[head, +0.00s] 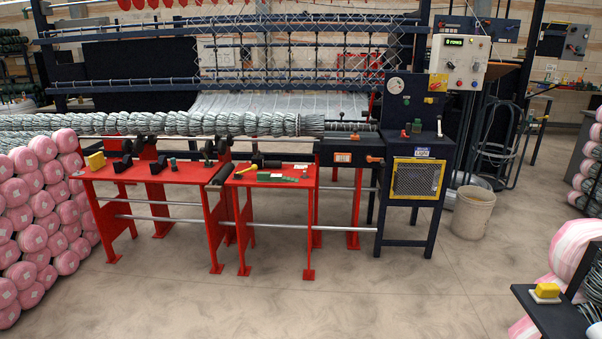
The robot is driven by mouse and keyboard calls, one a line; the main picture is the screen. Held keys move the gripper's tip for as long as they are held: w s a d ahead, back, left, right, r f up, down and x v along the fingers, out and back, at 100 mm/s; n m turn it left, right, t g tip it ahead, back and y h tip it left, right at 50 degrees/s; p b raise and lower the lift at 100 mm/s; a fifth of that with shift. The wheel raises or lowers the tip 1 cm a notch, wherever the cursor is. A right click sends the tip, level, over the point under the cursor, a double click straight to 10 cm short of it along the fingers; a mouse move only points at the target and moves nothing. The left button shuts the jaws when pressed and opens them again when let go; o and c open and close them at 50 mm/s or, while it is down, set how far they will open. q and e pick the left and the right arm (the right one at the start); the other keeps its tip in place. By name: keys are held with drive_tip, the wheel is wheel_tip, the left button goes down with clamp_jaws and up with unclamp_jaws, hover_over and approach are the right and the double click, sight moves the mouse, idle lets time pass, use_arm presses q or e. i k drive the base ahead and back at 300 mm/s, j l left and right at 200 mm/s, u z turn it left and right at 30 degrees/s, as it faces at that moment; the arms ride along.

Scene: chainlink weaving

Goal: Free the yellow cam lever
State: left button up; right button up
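A small yellow lever-like piece (246,169) lies at the left of the top of the right red stand, close to the machine's front rail. It is too small to tell whether anything holds or jams it. It is the likeliest cam lever, but I cannot be sure. Neither of my grippers shows in the head view.
The red bench (150,174) and red stand (270,182) have open legs with bars. A dark machine cabinet (414,150), a bucket (473,212) and pink rolls (30,220) stand around. The concrete floor (350,290) in front is clear.

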sight(254, 167)
drive_tip(key=i+u, duration=0.25)
drive_tip(key=i, duration=0.5)
drive_tip(key=i+l+u, duration=0.25)
drive_tip(key=i, duration=0.45)
drive_tip(key=i+j, duration=0.05)
drive_tip(key=j, duration=0.05)
